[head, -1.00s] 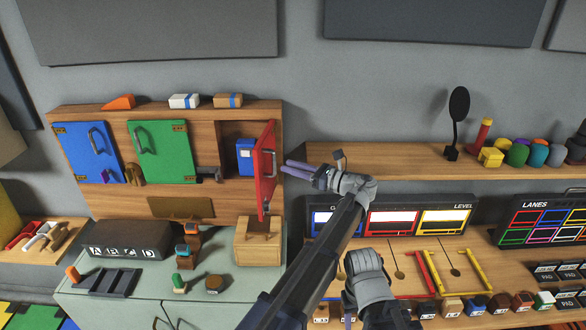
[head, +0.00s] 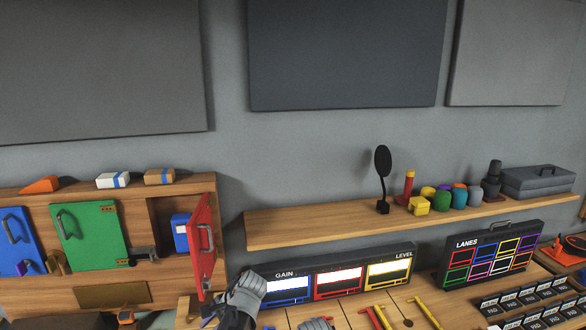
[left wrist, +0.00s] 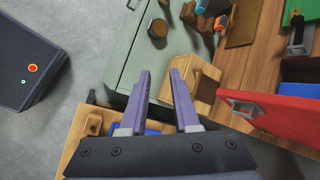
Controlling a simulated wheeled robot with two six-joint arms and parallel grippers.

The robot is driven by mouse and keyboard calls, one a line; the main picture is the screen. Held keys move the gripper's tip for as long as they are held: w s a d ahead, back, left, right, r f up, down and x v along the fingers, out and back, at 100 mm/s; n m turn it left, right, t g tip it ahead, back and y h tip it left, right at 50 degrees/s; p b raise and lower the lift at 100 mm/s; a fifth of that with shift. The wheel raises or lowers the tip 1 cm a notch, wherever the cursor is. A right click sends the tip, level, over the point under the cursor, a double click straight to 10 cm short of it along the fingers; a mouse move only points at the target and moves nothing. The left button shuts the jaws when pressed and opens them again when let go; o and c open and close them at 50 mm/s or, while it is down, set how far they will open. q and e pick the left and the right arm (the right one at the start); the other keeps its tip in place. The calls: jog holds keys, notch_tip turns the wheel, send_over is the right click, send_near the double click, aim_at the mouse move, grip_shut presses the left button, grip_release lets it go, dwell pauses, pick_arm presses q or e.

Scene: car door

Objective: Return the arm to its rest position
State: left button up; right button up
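The grey wrist of my left arm shows at the bottom of the head view, below and right of the open red door (head: 201,240). My left gripper (left wrist: 161,78) has two purple fingers apart with nothing between them in the left wrist view. The red door (left wrist: 270,115) stands to the right of the fingers there, apart from them. A small wooden box with a handle (left wrist: 203,82) lies beyond and right of the fingertips. Of my right arm only a grey piece shows at the bottom edge of the head view; its fingers are out of view.
The wooden shelf (head: 285,228) carries a black round-headed stand (head: 382,165) and coloured pieces. Below are the GAIN/LEVEL panel (head: 335,264) and LANES panel (head: 449,278). The blue door (head: 16,238) and green door (head: 90,235) are closed.

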pick_arm(q)
jog(key=s+d+f+n+h+b, duration=0.2)
jog(key=s+d+f+h+b, duration=0.1)
jog(key=s+d+f, duration=0.3)
jog(key=s+d+f+n+g+h+b, duration=0.1)
jog(key=s+d+f+n+h+b, duration=0.2)
jog(key=s+d, duration=0.7)
notch_tip(320, 180, down, 4)
jog(key=shift+d+r+b, duration=0.15)
jog(key=shift+d+b, duration=0.6)
jog(key=shift+b, duration=0.45)
